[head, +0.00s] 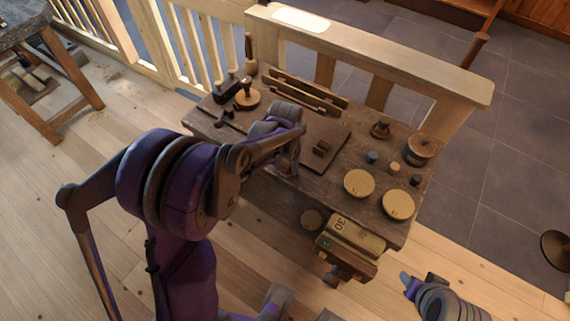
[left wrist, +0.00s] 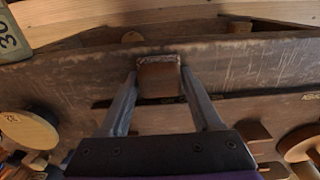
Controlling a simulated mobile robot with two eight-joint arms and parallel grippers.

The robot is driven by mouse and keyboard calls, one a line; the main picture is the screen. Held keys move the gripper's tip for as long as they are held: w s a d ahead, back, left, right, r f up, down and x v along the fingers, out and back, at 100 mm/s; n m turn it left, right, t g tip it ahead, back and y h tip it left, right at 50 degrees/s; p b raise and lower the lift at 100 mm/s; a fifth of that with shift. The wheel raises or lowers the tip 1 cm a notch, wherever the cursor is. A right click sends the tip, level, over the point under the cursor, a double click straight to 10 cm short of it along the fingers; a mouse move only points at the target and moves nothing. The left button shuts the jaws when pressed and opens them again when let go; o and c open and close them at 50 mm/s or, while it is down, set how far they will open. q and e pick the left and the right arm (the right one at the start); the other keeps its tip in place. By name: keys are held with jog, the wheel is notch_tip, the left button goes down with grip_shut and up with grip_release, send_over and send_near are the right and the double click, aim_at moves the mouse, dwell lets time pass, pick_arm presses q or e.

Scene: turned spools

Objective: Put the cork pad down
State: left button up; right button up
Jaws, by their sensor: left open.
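My left gripper (left wrist: 160,95) is open, with its two fingers on either side of a small brown block with a speckled, grainy edge, which looks like the cork pad (left wrist: 160,80). In the left wrist view the block sits between the fingertips, over the front part of the workbench (left wrist: 70,75). I cannot tell whether the fingers touch it or whether it rests fully on the wood. In the head view the left gripper (head: 293,168) is at the bench's front edge, and my arm hides the block. My right gripper (head: 410,284) shows only partly at the lower right.
Two tan discs (head: 359,183) (head: 398,204) lie at the bench's right. A vise (head: 352,238) juts from the front. A brown piece (head: 322,148) lies on a board at the middle. Small spools, a jar (head: 419,150) and a knobbed disc (head: 247,98) stand around. A railing runs behind.

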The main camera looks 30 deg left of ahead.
aim_at(286, 163)
pick_arm(q)
jog(key=shift+s+d+r+p, duration=0.1)
jog(key=shift+s+d+p, duration=0.05)
jog(key=shift+p, duration=0.2)
notch_tip(286, 163, up, 11)
jog(key=shift+p, duration=0.6)
jog(key=s+d+t, duration=0.2)
jog(key=s+d, duration=0.1)
jog(key=s, duration=0.5)
jog(key=s+d+t, duration=0.3)
jog(key=s, duration=0.5)
jog(key=shift+s+d+n, duration=0.25)
jog(key=shift+s+n, duration=0.15)
